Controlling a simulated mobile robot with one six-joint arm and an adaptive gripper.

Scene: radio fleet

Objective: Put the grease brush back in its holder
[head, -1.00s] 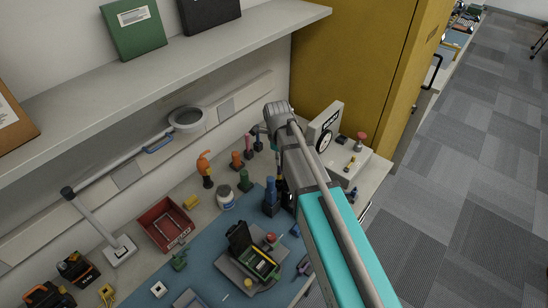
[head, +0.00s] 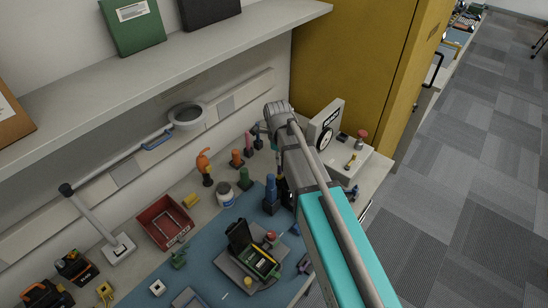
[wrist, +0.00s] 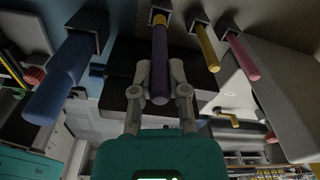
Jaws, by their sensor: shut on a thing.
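The grease brush appears to be the purple-handled tool (wrist: 159,45) with a yellow collar in the wrist view. My gripper (wrist: 160,68) is shut on its handle, one finger on each side. The collar end meets a dark square holder (wrist: 160,4) at the top edge of the wrist view; I cannot tell how far it is in. Bristles are hidden. In the head view my gripper (head: 284,192) is mostly hidden by my arm, right of a blue tool (head: 271,194); the brush cannot be made out there.
In the wrist view, blue (wrist: 62,75), yellow (wrist: 206,46) and pink (wrist: 243,56) handles stand in dark holders close by. In the head view a red bin (head: 164,222), a white jar (head: 226,194) and an open dark case (head: 262,262) share the bench.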

